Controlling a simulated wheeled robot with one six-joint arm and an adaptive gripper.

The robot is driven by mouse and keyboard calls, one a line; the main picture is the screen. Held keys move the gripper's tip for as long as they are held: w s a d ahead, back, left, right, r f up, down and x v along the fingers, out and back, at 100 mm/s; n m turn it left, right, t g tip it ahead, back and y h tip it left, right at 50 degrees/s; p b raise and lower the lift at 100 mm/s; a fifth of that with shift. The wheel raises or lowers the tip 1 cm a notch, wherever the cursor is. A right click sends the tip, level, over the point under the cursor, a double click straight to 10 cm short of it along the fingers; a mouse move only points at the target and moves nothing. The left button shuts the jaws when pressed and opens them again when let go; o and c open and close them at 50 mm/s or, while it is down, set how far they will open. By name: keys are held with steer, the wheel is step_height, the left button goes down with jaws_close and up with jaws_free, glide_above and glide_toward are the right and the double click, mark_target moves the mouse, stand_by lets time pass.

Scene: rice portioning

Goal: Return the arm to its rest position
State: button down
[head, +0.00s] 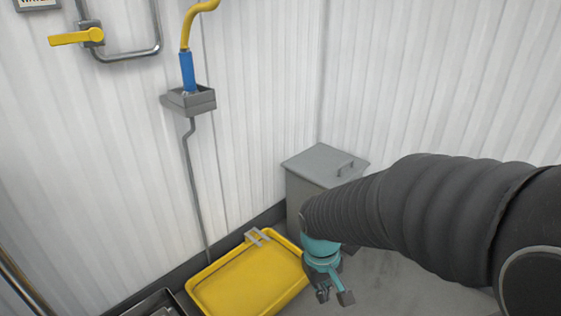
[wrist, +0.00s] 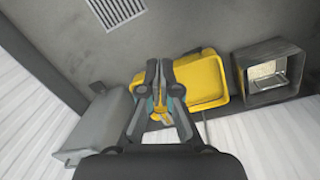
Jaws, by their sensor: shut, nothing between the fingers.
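My gripper (head: 334,296) hangs at the end of my dark sleeved arm in the head view, with a teal wrist and dark fingers. It is to the right of the yellow tub (head: 245,285) and in front of the grey lidded bin (head: 327,164). In the wrist view my gripper (wrist: 160,68) is shut and empty, with the yellow tub (wrist: 205,82) seen behind and beside its fingers. My arm reaches in from the right side of the head view and hides part of the bin.
A floor grate (wrist: 117,10) lies in the grey floor. A blue-handled tool (head: 187,72) sits in a grey wall holder (head: 190,100). A yellow lever (head: 76,38) is on the white wall. Floor right of the tub looks clear.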

steer(key=s+d+r+m+t, duration=0.1)
steer(key=s+d+r+t, duration=0.1)
steer(key=r, duration=0.3)
steer(key=s+d+r+m+t, duration=0.2)
steer(key=s+r, duration=0.2)
steer(key=s+d+r+m+t+y, duration=0.1)
steer(key=s+d+r, duration=0.1)
steer(key=r, duration=0.3)
steer(key=shift+s+d+r+t, duration=0.3)
steer(key=shift+s+t, duration=0.1)
